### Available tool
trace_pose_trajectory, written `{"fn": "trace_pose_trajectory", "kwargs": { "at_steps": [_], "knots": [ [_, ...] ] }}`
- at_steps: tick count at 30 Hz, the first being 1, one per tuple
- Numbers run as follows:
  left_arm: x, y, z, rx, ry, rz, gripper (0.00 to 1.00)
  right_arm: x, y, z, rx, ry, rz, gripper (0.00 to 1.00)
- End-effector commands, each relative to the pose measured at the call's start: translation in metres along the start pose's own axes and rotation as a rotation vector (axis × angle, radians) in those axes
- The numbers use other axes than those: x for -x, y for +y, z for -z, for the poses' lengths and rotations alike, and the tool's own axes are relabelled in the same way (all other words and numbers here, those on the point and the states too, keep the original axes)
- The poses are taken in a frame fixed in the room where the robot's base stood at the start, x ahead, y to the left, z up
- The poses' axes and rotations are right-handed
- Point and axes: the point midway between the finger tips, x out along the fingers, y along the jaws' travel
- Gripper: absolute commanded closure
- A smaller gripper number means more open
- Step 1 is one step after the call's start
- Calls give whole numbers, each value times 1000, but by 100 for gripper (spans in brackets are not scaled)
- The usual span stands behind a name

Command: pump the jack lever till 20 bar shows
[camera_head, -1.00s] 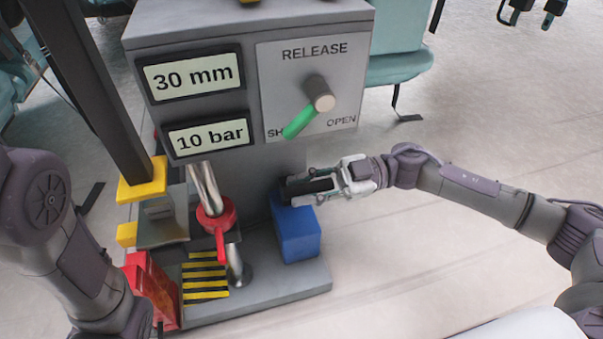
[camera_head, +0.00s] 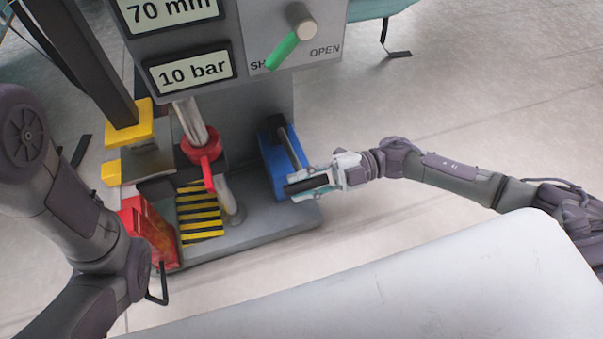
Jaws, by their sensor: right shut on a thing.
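The jack lever (camera_head: 291,145) is a dark bar rising from the blue pump block (camera_head: 270,171), with a black grip at its outer end. My right gripper (camera_head: 307,185) is shut on that grip, low beside the block's right side. The pressure display (camera_head: 190,72) reads 10 bar. The display above it (camera_head: 170,10) reads 70 mm, its top cut off. The green release handle (camera_head: 282,50) points down-left towards the partly hidden SHUT label, away from OPEN. My left arm shows at left, but its gripper is not in view.
A yellow-and-black striped plate (camera_head: 199,214) and a red part (camera_head: 150,232) stand lower left. A pale surface (camera_head: 420,285) fills the front.

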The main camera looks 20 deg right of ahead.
Motion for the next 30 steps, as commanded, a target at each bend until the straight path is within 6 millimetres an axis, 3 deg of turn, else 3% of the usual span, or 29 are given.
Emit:
{"fn": "trace_pose_trajectory", "kwargs": {
  "at_steps": [13, 14, 17, 26, 30],
  "knots": [
    [0, 0, 0, 0, 0, 0, 60, 1, -4, -4, -15, -7, -2, 100],
    [0, 0, 0, 0, 0, 0, 60, 1, -4, -4, -15, -7, -2, 67],
    [0, 0, 0, 0, 0, 0, 60, 1, -4, -4, -12, -7, -1, 50],
    [1, 0, 0, 1, -3, 3, 60, 1, -2, -3, -6, -4, -1, 48],
    [0, 0, 0, 1, -2, 3, 60, 10, -2, -3, -7, -6, 0, 48]
  ]
}}
